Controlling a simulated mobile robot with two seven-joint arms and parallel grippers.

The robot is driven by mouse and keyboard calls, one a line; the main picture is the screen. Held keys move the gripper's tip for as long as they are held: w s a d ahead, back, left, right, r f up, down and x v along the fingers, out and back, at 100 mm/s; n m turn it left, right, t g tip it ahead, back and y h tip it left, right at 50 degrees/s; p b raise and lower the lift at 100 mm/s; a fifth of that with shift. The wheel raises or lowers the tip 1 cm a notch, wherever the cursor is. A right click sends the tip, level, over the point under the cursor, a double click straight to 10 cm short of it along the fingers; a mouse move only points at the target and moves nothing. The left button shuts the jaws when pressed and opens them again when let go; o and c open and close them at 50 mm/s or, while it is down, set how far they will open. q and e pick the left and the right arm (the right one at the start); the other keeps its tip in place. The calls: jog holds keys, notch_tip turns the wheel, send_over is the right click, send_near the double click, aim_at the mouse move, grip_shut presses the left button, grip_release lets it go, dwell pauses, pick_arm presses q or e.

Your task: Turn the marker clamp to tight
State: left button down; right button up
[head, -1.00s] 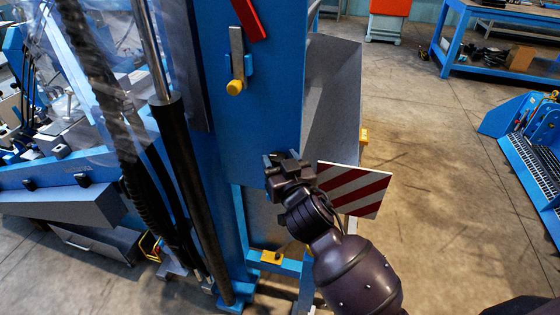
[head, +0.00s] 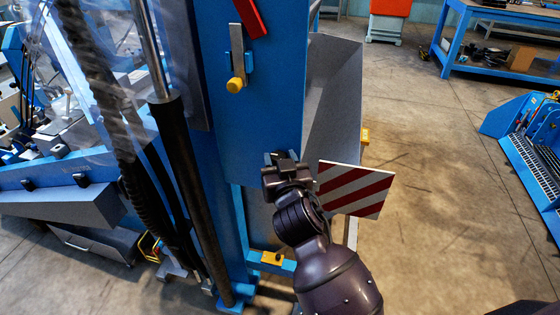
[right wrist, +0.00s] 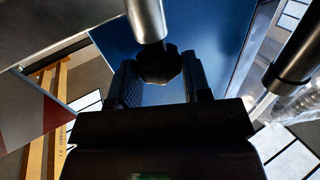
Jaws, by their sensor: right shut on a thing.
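The marker clamp shows as a dark faceted knob (right wrist: 158,68) in the right wrist view, beside a metal rod (right wrist: 147,20). My right gripper (head: 281,158) is at the lower right edge of the blue column, left of the red-and-white striped marker board (head: 352,188). Its fingers also show in the right wrist view (right wrist: 161,86), on both sides of the knob and shut on it. In the head view the gripper hides the knob. I cannot read the knob's turn setting. My left gripper is not in view.
The blue column (head: 225,120) carries a yellow-tipped lever (head: 236,84) and a red handle (head: 250,18). A black cylinder (head: 190,190) stands left of it. A grey chute (head: 335,90) is at its right. The floor (head: 430,180) at the right is open.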

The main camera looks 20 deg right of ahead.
jog(key=o, duration=0.7)
jog(key=shift+c, duration=0.2)
jog(key=shift+s, duration=0.1)
jog(key=s+a, duration=0.1)
jog(key=s, duration=0.9)
jog(key=shift+s+a, duration=0.25)
